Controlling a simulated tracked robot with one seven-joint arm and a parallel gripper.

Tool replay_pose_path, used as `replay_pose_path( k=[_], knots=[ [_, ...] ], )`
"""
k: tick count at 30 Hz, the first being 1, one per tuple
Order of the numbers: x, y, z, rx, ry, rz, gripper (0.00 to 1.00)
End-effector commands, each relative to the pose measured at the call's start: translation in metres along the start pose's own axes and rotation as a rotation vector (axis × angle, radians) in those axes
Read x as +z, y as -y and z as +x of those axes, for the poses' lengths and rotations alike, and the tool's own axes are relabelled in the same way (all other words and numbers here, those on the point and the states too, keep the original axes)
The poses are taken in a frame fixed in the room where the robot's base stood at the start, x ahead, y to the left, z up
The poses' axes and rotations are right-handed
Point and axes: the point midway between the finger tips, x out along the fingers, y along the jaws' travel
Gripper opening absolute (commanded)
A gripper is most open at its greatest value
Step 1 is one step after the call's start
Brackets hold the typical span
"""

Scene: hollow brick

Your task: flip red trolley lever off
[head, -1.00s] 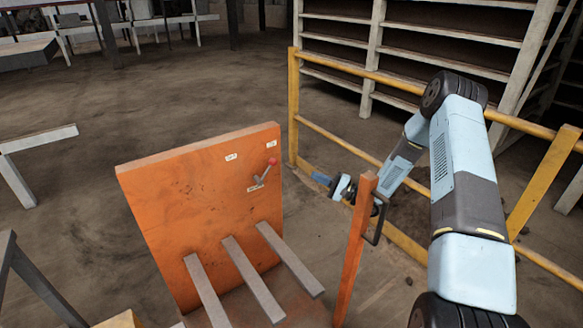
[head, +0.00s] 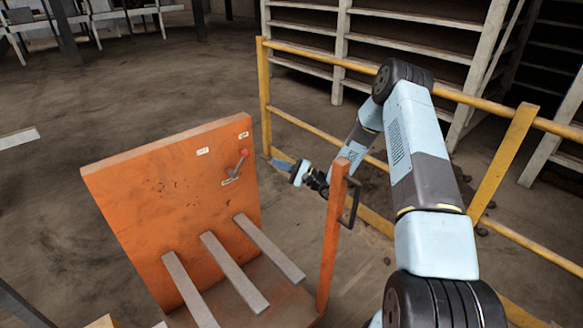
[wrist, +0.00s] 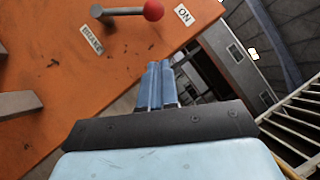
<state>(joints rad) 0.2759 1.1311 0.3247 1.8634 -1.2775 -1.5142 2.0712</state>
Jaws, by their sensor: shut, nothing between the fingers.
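The orange trolley (head: 180,200) stands in front of me with its tall back panel upright. The trolley lever, a grey rod with a red ball knob (head: 244,153), is on the panel near its upper right corner. In the wrist view the red knob (wrist: 153,10) is at the top, left of the "ON" label, and the "BRAKE" label (wrist: 91,40) is below the rod. My gripper (wrist: 160,68) is shut and empty, its blue fingers side by side, apart from the lever. In the head view my gripper (head: 281,165) is to the right of the panel.
An orange post (head: 333,240) with a dark handle stands at the trolley's right, close to my arm. Grey bars (head: 233,270) stick out from the panel. A yellow railing (head: 300,125) runs behind my arm, with shelves (head: 400,45) beyond. Open floor lies behind the trolley.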

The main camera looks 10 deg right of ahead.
Motion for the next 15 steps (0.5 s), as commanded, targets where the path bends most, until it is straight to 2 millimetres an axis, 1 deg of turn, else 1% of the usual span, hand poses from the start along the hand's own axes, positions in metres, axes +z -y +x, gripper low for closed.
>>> replay_pose_path(
  k=[1,8,10,15],
  knots=[
    [0.000,0.000,0.010,0.000,0.003,-0.001,0.00],
    [0.001,0.001,0.050,0.000,0.003,-0.002,0.00],
    [0.010,0.001,0.056,0.001,0.002,-0.001,0.00],
    [0.022,0.001,0.068,0.000,0.002,-0.001,0.00]
  ],
)
